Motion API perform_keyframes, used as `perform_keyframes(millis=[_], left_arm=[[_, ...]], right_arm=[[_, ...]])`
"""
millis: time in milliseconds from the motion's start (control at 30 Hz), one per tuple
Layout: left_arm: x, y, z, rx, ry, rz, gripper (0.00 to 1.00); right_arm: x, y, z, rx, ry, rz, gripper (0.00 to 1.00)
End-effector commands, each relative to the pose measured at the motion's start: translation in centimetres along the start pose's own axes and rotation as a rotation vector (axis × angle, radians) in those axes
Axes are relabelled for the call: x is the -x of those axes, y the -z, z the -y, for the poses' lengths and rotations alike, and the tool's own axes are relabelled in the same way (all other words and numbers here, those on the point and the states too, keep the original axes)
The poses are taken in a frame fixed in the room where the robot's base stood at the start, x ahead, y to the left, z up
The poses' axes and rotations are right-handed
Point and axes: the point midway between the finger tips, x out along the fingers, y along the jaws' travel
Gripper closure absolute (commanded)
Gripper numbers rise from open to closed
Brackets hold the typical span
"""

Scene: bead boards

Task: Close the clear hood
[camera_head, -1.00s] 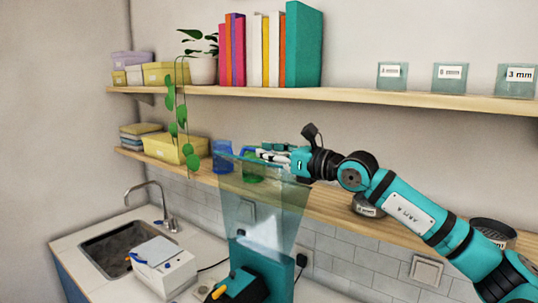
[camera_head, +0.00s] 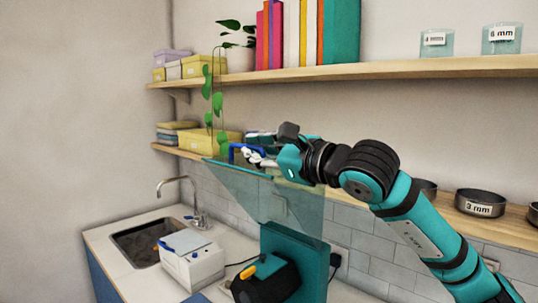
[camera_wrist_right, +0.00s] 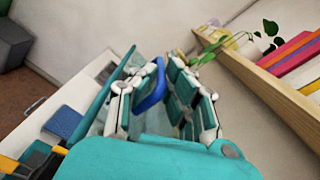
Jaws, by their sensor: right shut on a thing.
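The clear hood (camera_head: 265,195) is a see-through teal panel standing raised and tilted above a dark machine (camera_head: 268,283) with a teal back plate (camera_head: 300,250). A blue handle (camera_head: 233,150) sits at the hood's upper edge; it also shows in the wrist view (camera_wrist_right: 151,90). My right gripper (camera_head: 256,157) reaches in from the right and is shut on this handle; its fingers (camera_wrist_right: 158,85) lie on both sides of it in the wrist view. The hood's lower edge is hard to make out against the back plate. My left gripper is out of view.
A wall shelf (camera_head: 400,70) with books runs above my right arm. A lower shelf (camera_head: 500,226) with dark tins passes behind it. A hanging plant (camera_head: 218,100) is near the hood. A white box (camera_head: 192,265) and sink (camera_head: 150,243) are left of the machine.

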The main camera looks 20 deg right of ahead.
Motion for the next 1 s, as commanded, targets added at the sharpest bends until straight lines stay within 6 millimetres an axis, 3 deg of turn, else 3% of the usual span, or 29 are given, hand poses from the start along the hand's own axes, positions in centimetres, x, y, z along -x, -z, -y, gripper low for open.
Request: perform_keyframes(millis=[533,567,733,1000], left_arm=[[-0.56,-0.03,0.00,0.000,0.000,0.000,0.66],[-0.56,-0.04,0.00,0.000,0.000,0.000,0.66],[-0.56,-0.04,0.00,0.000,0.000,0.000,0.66],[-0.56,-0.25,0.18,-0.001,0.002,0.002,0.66]], right_arm=[[0.01,-0.12,-0.84,0.031,-0.001,0.002,1.00],[0.01,-0.12,-0.84,0.031,-0.001,0.002,0.89],[0.02,-0.12,-0.82,0.031,0.000,0.002,0.67],[0.08,-0.14,-0.79,0.031,0.001,0.003,0.67]])
